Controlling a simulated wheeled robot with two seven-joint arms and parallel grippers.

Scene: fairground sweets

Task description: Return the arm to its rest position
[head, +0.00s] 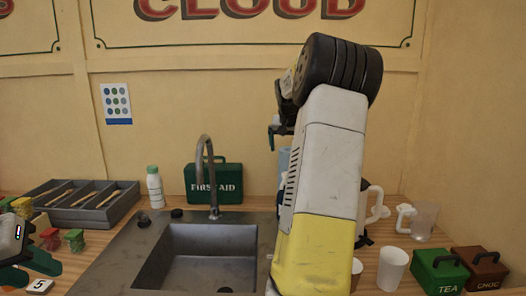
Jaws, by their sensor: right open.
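My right arm, white and yellow with a black ribbed joint, rises high in front of the sink's right side in the head view. My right gripper (275,133) is at its upper end, against the back wall, well above the counter. It is open, partly hidden behind the arm, and nothing shows in it. My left gripper (36,271) is low at the left edge, partly cut off. Its dark green fingers are apart, just above the counter beside a white tile (40,286) marked 5.
A sink (208,275) with a tall tap (211,175) fills the middle. Behind are a grey tray (80,213), a bottle (154,187) and a green first aid box (226,183). On the right are a white cup (392,268), a jug (424,220), a TEA box (438,272) and a brown box (484,270).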

